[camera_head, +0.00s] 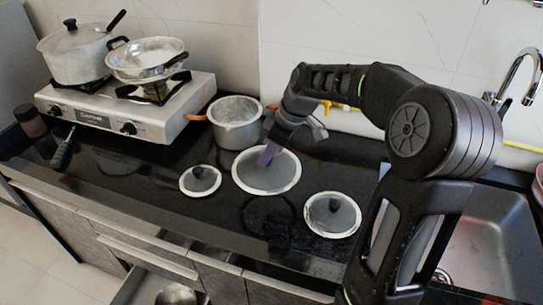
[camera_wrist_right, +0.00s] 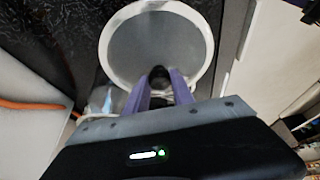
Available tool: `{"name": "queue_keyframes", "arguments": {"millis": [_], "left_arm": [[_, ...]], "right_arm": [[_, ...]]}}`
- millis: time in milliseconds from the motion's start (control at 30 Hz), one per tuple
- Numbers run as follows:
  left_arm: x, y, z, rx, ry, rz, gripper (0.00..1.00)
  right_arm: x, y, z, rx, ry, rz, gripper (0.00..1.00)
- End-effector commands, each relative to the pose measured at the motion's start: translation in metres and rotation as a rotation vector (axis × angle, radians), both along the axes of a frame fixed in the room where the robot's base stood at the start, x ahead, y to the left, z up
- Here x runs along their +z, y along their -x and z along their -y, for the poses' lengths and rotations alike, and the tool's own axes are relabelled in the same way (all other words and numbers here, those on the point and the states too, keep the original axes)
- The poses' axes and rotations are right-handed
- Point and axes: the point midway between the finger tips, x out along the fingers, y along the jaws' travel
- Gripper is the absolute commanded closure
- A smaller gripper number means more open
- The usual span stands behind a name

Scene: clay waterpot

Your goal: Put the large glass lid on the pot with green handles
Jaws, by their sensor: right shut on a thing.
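My right gripper (camera_head: 267,156) is shut on the black knob of the large glass lid (camera_head: 280,178), a grey disc with a white rim. In the right wrist view the lid (camera_wrist_right: 140,40) lies ahead of the purple fingers (camera_wrist_right: 160,88), with its knob between them. A dark round patch on the counter in front suggests the lid is raised. A grey, open pot (camera_head: 236,130) stands just behind and left of the lid. Its side handles look orange; I see no green handles. My left gripper is not in view.
A smaller lid (camera_head: 187,186) and another lid (camera_head: 345,222) lie on the dark counter to either side. The stove (camera_head: 95,128) at left bears a large pot (camera_head: 75,62) and a pan (camera_head: 145,68). A sink (camera_head: 500,245) is at right.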

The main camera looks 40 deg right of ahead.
Motion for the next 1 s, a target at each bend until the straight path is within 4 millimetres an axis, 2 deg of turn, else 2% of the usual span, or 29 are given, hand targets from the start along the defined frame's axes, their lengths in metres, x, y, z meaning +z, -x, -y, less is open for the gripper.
{"name": "queue_keyframes", "arguments": {"millis": [400,567,767,1000], "left_arm": [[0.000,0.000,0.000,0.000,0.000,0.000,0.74],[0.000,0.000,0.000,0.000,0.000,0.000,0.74],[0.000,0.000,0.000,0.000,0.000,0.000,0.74],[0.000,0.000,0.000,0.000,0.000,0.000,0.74]], "right_arm": [[0.000,-0.001,-0.001,-0.001,0.000,0.001,1.00],[-0.004,-0.008,-0.013,-0.041,0.000,0.001,1.00],[-0.014,-0.031,-0.054,-0.190,0.000,0.002,1.00],[-0.020,-0.065,-0.121,-0.406,0.003,0.004,1.00]]}}
